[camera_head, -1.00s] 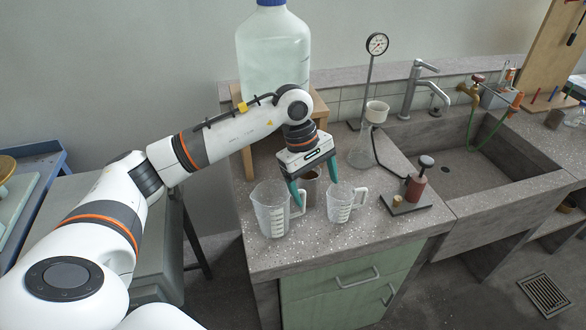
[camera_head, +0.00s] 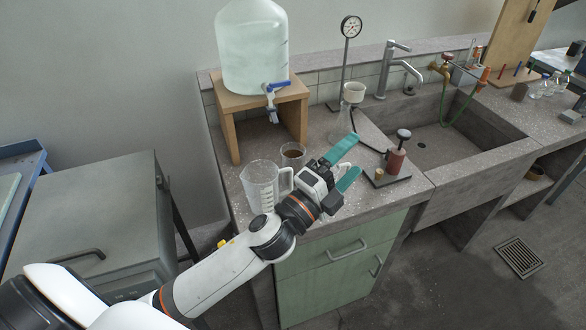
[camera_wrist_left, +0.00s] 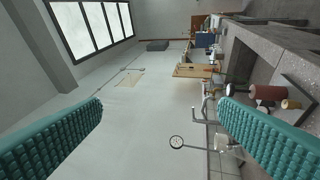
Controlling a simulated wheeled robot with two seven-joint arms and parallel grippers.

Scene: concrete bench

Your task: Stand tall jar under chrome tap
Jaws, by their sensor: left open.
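A tall clear jug (camera_head: 262,186) with a handle stands upright on the bench near its front left corner; I cannot tell whether it is the task's tall jar. A glass with brown contents (camera_head: 291,155) stands behind it. The chrome tap (camera_head: 392,66) rises at the back of the bench, left of the sink; it also shows in the left wrist view (camera_wrist_left: 203,108). My left gripper (camera_head: 351,162) is open and empty, above the bench front, right of the jug, pointing up and right. It hides the spot of the smaller jug. My right gripper is not in view.
A large water bottle (camera_head: 252,50) with a spigot stands on a wooden stand (camera_head: 236,101).

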